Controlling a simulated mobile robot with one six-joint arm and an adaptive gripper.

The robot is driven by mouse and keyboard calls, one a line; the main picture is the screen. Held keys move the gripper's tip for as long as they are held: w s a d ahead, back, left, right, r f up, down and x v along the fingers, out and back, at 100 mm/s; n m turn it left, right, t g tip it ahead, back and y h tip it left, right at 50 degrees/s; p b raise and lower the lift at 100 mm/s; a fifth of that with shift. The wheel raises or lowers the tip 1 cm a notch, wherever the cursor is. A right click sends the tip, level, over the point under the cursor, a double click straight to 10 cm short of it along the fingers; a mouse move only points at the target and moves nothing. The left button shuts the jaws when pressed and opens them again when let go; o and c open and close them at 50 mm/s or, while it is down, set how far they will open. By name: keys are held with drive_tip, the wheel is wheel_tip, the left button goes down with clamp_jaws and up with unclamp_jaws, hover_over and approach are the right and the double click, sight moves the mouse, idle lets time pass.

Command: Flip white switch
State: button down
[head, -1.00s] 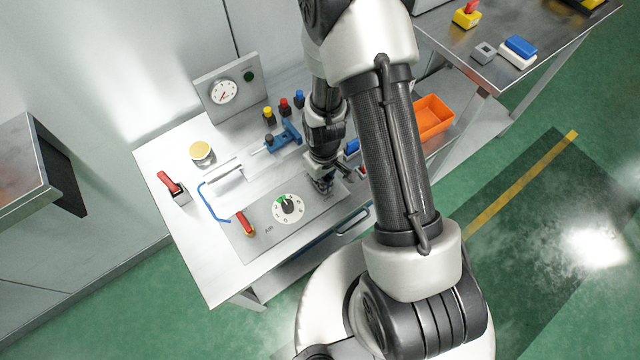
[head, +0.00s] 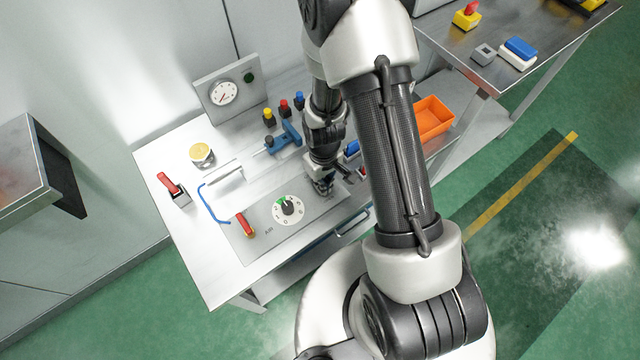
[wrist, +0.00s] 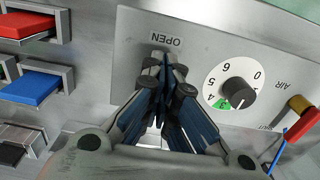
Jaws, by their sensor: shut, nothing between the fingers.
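My gripper (wrist: 166,62) is shut and empty, its blue-padded fingers together over the grey panel (wrist: 200,35), just by the "OPEN" label in the wrist view. Whether the tips touch the panel I cannot tell. In the head view my gripper (head: 324,190) is at the panel's right end. I cannot clearly make out a white switch. A small pale patch shows between the finger linkages in the wrist view, but I cannot tell what it is. My fingers and gripper body hide that part of the panel.
A dial (wrist: 232,92) with a green mark and a red-handled valve (wrist: 303,122) are on the panel. Red (wrist: 28,25), blue (wrist: 30,88) and black (wrist: 12,153) blocks in grey frames lie left in the wrist view. A yellow-lidded jar (head: 201,152) stands farther left on the bench.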

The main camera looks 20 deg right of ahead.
drive_tip(key=shift+r+p, duration=2)
drive_tip(key=shift+r, duration=1)
wheel_tip(320, 180, up, 23)
drive_tip(key=s+m+t, duration=0.2)
drive_tip(key=s+r+m+t, duration=0.1)
drive_tip(key=s+r+t, duration=0.1)
drive_tip(key=s+r, duration=1)
drive_tip(key=shift+s+r+m+t, duration=0.25)
drive_tip(key=shift+s+m+t, duration=0.05)
drive_tip(key=shift+s, duration=0.25)
